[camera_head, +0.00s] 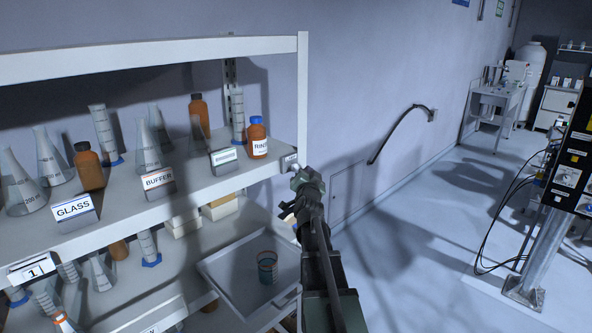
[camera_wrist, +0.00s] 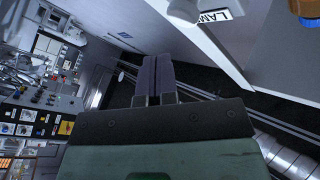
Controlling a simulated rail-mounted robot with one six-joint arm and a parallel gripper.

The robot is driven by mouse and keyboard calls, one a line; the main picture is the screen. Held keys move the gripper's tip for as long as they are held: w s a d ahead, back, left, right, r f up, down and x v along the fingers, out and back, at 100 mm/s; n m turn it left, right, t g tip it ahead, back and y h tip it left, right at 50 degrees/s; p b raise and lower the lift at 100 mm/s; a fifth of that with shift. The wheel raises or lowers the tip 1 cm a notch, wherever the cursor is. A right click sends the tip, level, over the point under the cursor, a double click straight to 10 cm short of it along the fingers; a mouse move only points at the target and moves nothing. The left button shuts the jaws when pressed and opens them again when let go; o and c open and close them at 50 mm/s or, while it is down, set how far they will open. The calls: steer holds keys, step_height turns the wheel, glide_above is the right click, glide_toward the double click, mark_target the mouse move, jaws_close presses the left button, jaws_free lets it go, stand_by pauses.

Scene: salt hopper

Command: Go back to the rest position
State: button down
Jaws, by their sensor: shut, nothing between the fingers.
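My gripper (camera_wrist: 158,58) shows in the wrist view with its two dark fingers together and nothing between them. In the head view my arm reaches up beside the right end of the shelf rack, and the gripper's fingers are hard to make out there. The rack's upper shelf (camera_head: 225,185) carries flasks, cylinders and bottles. A tray (camera_head: 222,268) on the lower level, left of my arm, holds a small beaker (camera_head: 267,268) with bluish liquid.
On the upper shelf stand a bottle with a blue cap (camera_head: 257,138) and label cards reading GLASS (camera_head: 73,208) and BUFFER (camera_head: 158,180). The rack's upright (camera_head: 303,95) is close to my arm. A dark panel on a post (camera_head: 535,245) stands at right. Open floor (camera_head: 420,230) lies between.

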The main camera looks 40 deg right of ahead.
steer(key=shift+s+d, duration=0.15)
steer(key=shift+s, duration=0.9)
steer(key=s+a+f+n+g+y, duration=0.35)
steer(key=a+f+y, duration=0.25)
steer(key=a+f, duration=0.25)
steer(key=s+a+f+n+g+y, duration=0.2)
steer(key=a+f+n+g+y, duration=0.3)
steer(key=a+f, duration=0.4)
steer(key=s+a+f+n+g, duration=0.1)
steer(key=s+a+n+g, duration=0.2)
steer(key=a, duration=0.9)
steer(key=s+a+f+n+g+y, duration=0.1)
steer(key=s+a+n+g, duration=0.2)
steer(key=s+a, duration=0.6)
steer(key=a, duration=0.4)
steer(key=shift+s+n+g, duration=0.15)
steer(key=shift+n+g, duration=0.2)
